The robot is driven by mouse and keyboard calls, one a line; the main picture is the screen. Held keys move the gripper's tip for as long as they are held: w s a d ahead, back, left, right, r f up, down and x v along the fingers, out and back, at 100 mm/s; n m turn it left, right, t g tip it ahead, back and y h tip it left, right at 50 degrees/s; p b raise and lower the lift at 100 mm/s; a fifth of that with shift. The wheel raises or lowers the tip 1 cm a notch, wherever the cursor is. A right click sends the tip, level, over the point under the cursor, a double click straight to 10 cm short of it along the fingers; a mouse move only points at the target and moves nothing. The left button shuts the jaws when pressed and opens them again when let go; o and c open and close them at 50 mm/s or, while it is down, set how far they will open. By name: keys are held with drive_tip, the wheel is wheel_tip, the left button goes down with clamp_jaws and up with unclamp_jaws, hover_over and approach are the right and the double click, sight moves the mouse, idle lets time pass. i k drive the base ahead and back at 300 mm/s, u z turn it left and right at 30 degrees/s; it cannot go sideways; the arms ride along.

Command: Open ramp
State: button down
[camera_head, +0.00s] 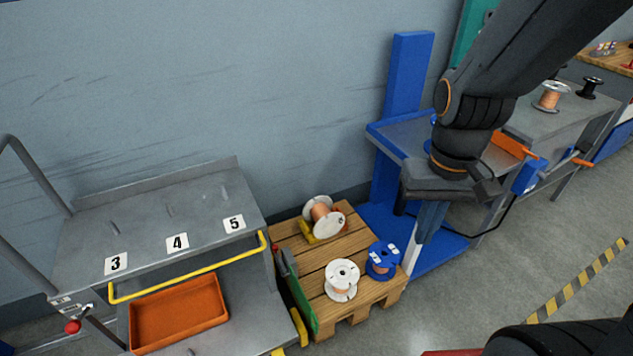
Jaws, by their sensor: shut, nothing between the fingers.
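No part is marked as the ramp. A grey cart (150,213) with slots marked 3, 4 and 5 stands at the lower left, with a yellow bar (190,268) along its front edge. A narrow green panel (298,298) with a dark upper part stands upright between the cart and the wooden pallet; I cannot tell whether either is the ramp. My gripper (418,236) points down over the blue stand, right of the pallet, apart from the cart and the panel. It is shut and empty. My arm hides part of the stand.
The pallet (314,255) holds a copper spool (323,216), a white spool (342,279) and a blue spool (381,260). An orange tray (179,313) sits on the cart's lower shelf. A blue stand (408,75) and a grey table with spools are right.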

sight(298, 291)
drive_tip(key=u, duration=0.05)
drive_tip(key=k, duration=1.1)
drive_tip(key=z, duration=0.7)
drive_tip(key=i, duration=0.75)
drive_tip(key=u, duration=0.5)
